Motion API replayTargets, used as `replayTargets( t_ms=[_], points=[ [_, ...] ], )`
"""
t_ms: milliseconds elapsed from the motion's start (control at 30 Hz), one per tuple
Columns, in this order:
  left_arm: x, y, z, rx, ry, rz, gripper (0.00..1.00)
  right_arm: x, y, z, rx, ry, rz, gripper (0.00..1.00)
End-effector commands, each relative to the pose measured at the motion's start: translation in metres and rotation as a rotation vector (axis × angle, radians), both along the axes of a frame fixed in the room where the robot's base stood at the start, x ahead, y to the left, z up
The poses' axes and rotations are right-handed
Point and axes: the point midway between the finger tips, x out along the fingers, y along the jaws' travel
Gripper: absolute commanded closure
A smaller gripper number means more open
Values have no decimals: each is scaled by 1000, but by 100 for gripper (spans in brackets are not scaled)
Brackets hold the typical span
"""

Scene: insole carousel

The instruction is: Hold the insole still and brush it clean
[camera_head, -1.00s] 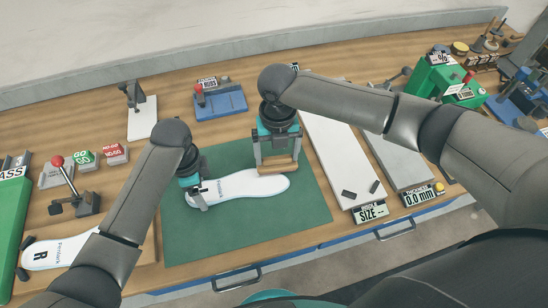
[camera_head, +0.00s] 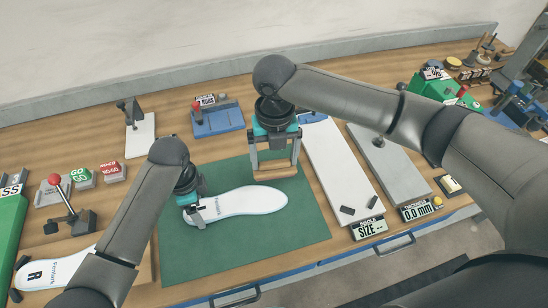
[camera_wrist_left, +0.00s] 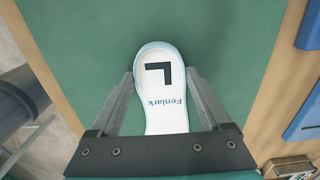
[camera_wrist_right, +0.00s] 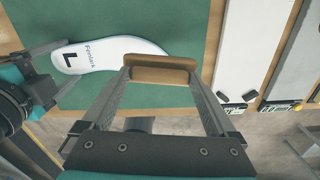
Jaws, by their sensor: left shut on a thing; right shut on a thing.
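The white insole (camera_head: 246,201), marked L and Fenlark, lies flat on the green mat (camera_head: 245,245). My left gripper (camera_head: 199,213) is shut on the insole's marked end; in the left wrist view the insole (camera_wrist_left: 166,95) sits between the fingers.
A long white board (camera_head: 340,165) and a grey plate (camera_head: 391,166) lie right of the mat. A blue fixture (camera_head: 217,122) stands behind it. A red-knobbed lever (camera_head: 66,205) and an R insole (camera_head: 55,270) are at left. The mat's front is clear.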

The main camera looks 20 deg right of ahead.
Motion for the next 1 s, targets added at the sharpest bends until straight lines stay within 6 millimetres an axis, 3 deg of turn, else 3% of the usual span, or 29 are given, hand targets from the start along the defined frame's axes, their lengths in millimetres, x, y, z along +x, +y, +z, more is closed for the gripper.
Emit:
replayTargets(
  t_ms=[133, 167, 300, 667, 867, 1000],
  points=[
    [0, 0, 0, 0, 0, 0, 73, 0, 0, 0, 0, 0, 0, 59],
    [0, 0, 0, 0, 0, 0, 18, 0, 0, 0, 0, 0, 0, 59],
    [0, 0, 0, 0, 0, 0, 2, 0, 0, 0, 0, 0, 0, 59],
    [1, 0, 5, -1, -2, 0, 0, 0, 0, 0, 1, 0, 0, 59],
    [1, 0, 32, -1, -4, -1, 0, 0, 0, 0, 1, 0, 0, 59],
    [1, 0, 64, -1, -6, -2, 0, 0, 0, 0, 1, 0, 0, 59]
  ],
)
